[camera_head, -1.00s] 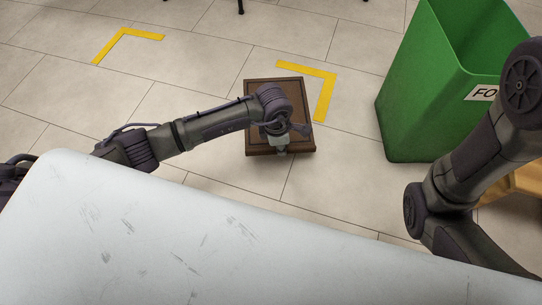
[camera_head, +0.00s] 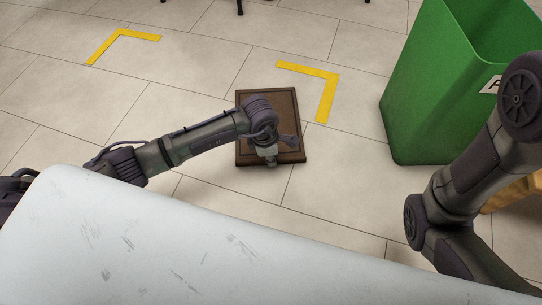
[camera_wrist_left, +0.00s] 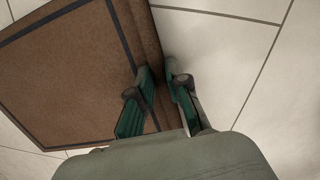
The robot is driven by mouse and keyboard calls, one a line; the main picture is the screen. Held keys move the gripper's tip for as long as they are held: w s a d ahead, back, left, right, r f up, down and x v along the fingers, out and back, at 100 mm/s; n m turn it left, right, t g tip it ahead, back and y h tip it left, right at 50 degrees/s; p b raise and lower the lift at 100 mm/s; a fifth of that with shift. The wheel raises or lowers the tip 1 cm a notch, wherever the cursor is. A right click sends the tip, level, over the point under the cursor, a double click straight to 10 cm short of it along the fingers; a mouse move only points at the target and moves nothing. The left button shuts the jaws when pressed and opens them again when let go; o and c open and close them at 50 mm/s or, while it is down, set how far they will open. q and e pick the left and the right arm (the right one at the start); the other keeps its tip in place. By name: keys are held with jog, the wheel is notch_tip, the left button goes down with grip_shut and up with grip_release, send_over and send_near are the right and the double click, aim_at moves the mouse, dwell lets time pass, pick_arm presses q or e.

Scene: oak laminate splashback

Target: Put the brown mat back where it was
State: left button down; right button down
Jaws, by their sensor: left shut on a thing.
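The brown mat (camera_head: 285,108) is a thick square panel with a dark border line, in the middle of the head view, beyond my white body edge. My left gripper (camera_head: 270,158) is at its near edge, and my left wrist covers part of the mat. In the left wrist view, the fingers (camera_wrist_left: 165,88) are shut on the raised rim of the mat (camera_wrist_left: 75,75), one finger on each side. Whether the mat touches the floor is hard to tell. My right arm shows at the right, but its gripper is out of view.
Two yellow corner marks lie on the tiled floor, one at the left (camera_head: 120,38) and one beyond and right of the mat (camera_head: 325,95). A green bin (camera_head: 430,110) stands to the right, with a yellow-brown object (camera_head: 515,192) partly hidden behind my right arm. The floor between the marks is clear.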

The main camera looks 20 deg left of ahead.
pick_arm(q)
jog(key=c, duration=1.1)
grip_release()
jog(key=shift+c, duration=0.2)
notch_tip(320, 180, up, 12)
jog(key=a+p, duration=0.1)
jog(key=p, duration=0.7)
jog(key=shift+s+a, duration=0.15)
jog(key=shift+s, duration=0.25)
